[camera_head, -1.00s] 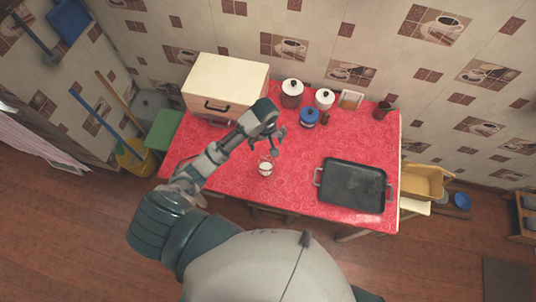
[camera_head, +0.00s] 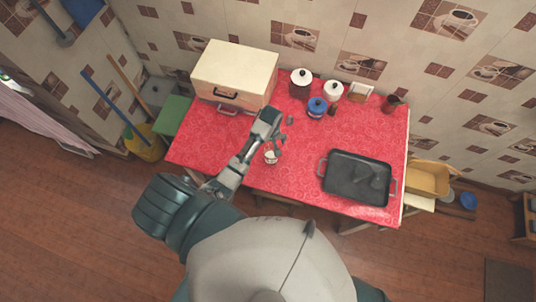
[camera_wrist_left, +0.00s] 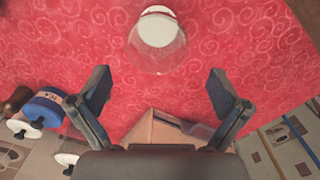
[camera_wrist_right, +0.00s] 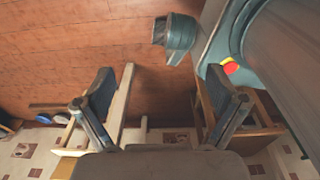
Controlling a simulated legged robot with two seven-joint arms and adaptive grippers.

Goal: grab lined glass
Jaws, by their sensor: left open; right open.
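A small clear glass with white in it (camera_head: 271,157) stands on the red tablecloth near the front edge of the table. I cannot make out lines on it. In the left wrist view the glass (camera_wrist_left: 157,45) lies ahead of the fingertips, roughly centred between them, with nothing touching it. My left gripper (camera_head: 281,142) is open and empty, just beside the glass in the head view; its two spread fingers (camera_wrist_left: 160,88) show in the left wrist view. My right gripper (camera_wrist_right: 160,88) is open and empty, over the wooden floor, outside the head view.
A black tray (camera_head: 357,178) lies to the right on the red table (camera_head: 215,145). White canisters (camera_head: 301,83), a blue pot (camera_head: 317,107) and a brown cup (camera_head: 390,104) stand at the back. A cream bread box (camera_head: 234,73) fills the back left.

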